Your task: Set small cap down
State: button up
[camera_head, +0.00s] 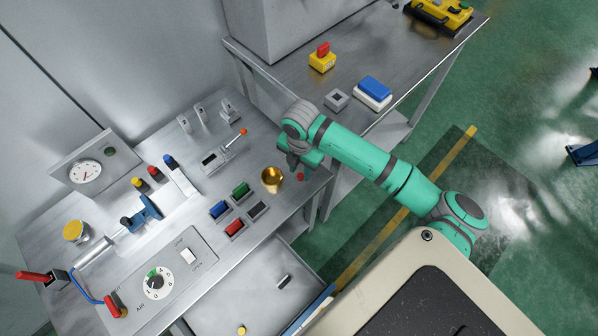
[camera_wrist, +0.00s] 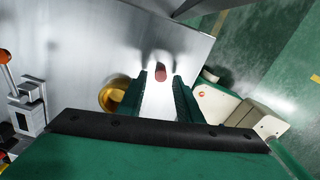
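The small red cap (camera_head: 300,177) sits on the metal bench top near its right edge, just below my gripper (camera_head: 292,162) in the head view. In the wrist view the red cap (camera_wrist: 160,72) shows between and just past the tips of my two green fingers (camera_wrist: 162,85). The fingers are spread, with a visible gap on each side of the cap, and do not appear to touch it. How high the fingertips are above the bench is hard to tell.
A gold round dish (camera_head: 272,178) stands left of the cap; it also shows in the wrist view (camera_wrist: 115,94). A lever with an orange knob (camera_head: 243,131) stands behind. The bench edge is close on the right.

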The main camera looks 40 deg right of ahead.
aim_at(301, 176)
notch_tip(301, 176, up, 10)
dwell(0.4)
jog(key=shift+s+f, duration=0.15)
